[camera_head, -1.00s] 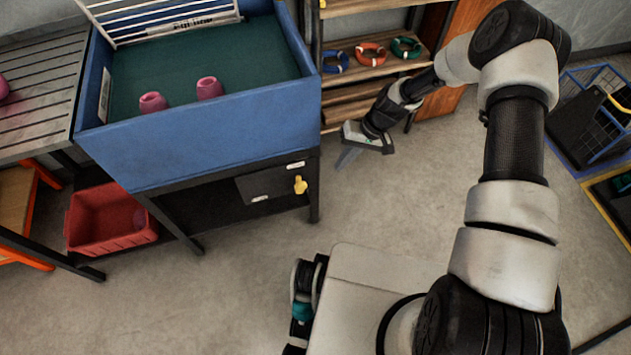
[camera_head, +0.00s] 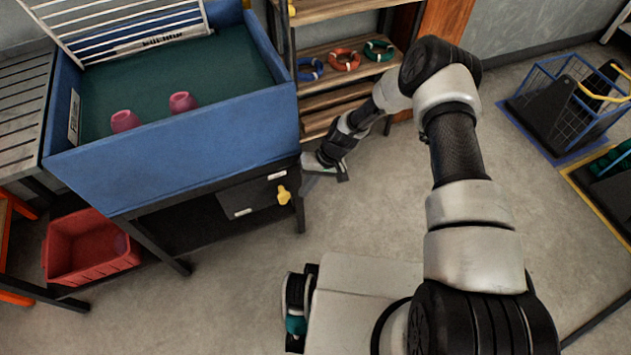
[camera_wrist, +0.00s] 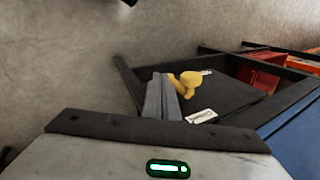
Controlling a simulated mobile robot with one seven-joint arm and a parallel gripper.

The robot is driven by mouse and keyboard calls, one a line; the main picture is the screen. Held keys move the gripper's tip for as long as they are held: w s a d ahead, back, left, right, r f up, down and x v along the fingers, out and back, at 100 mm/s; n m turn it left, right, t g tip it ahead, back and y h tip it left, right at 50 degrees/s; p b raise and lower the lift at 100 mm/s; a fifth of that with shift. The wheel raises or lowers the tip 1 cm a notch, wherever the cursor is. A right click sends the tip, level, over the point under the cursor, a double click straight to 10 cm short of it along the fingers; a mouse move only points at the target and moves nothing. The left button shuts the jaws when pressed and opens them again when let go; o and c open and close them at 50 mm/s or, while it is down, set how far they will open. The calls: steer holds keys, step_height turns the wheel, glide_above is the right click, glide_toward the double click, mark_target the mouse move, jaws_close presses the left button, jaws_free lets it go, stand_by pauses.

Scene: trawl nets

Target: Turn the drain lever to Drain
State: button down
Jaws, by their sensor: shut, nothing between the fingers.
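The yellow drain lever (camera_head: 284,194) sits on a dark panel (camera_head: 252,199) under the front of the blue tank (camera_head: 180,150). Two small white labels flank it, one above (camera_head: 277,176) and one to the lower left (camera_head: 243,211); their words are too small to read. My gripper (camera_head: 307,182) is shut and empty, just right of the lever by the stand's corner leg. In the wrist view the shut fingers (camera_wrist: 162,82) stand beside the lever (camera_wrist: 187,82) and hide part of its left side. I cannot tell whether they touch it.
Two pink objects (camera_head: 181,102) are in the tank. A red crate (camera_head: 92,255) stands below at left. A wooden shelf (camera_head: 335,92) with coloured rings is behind my gripper. The floor (camera_head: 400,215) between is clear.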

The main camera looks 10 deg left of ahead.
mark_target(282, 195)
steer(key=shift+s+a+r, duration=0.15)
steer(key=shift+s+a, duration=0.1)
steer(key=shift+a, duration=0.3)
steer(key=shift+s+a+r, duration=0.15)
steer(key=shift+s+a, duration=0.05)
steer(key=shift+a, duration=0.35)
